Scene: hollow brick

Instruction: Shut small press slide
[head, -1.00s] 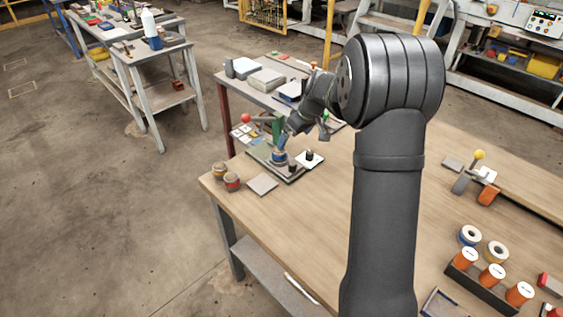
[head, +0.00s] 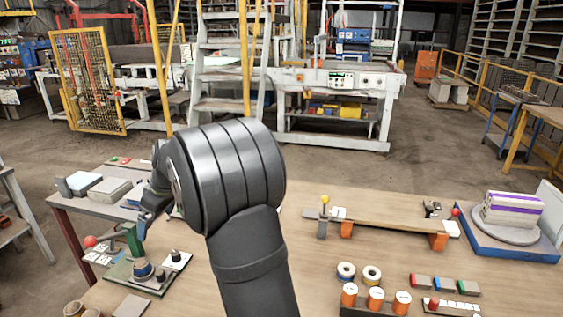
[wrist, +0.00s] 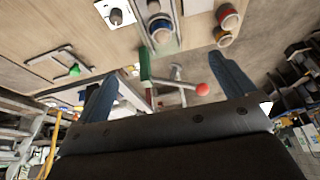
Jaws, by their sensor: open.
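The small press stands on the bench at the lower left of the head view, with a green post (head: 133,240) and a lever ending in a red ball (head: 90,241). Its slide carries a round blue and brown piece (head: 143,268) in front of the post. In the wrist view the post (wrist: 145,65), red ball (wrist: 202,88) and round piece (wrist: 160,30) lie between or just beyond the fingers. My gripper (wrist: 166,86) is open, with nothing seen between its fingertips. In the head view my gripper (head: 150,212) is just behind the press, partly hidden by my arm.
A white card with a dark knobbed piece (head: 176,258) lies right of the press. Banded round pots (wrist: 228,18) stand nearby. A raised wooden shelf (head: 390,215), tape rolls and orange jars (head: 375,300) occupy the bench to the right.

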